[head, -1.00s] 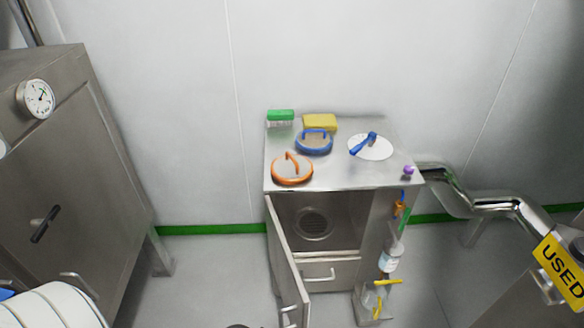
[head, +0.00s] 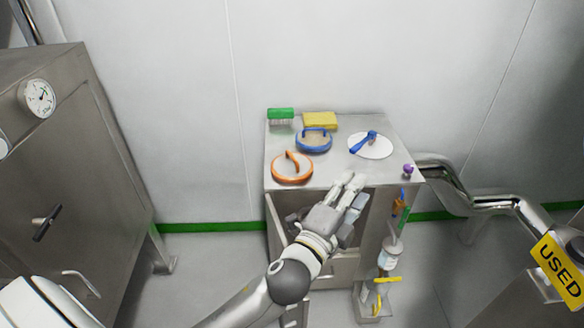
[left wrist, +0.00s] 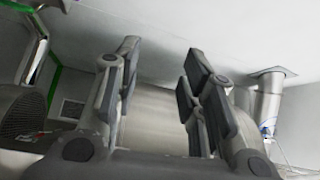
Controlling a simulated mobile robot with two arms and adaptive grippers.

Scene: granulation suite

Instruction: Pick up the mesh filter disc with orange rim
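The mesh filter disc with orange rim (head: 278,178) lies at the front left of the steel cabinet top, its orange handle standing up across it. My left gripper (head: 352,186) is in front of the cabinet's front edge, to the right of the orange disc and apart from it. In the left wrist view the fingers of my left gripper (left wrist: 155,90) are spread with nothing between them. The orange disc cannot be made out in that view. My right gripper is not in view.
A blue-rimmed disc (head: 314,148) sits just behind the orange one. A green brush (head: 281,113), yellow sponge (head: 320,121), white disc with blue handle (head: 381,151) and purple object (head: 408,169) share the cabinet top (head: 340,168). The cabinet door (head: 276,225) hangs open.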

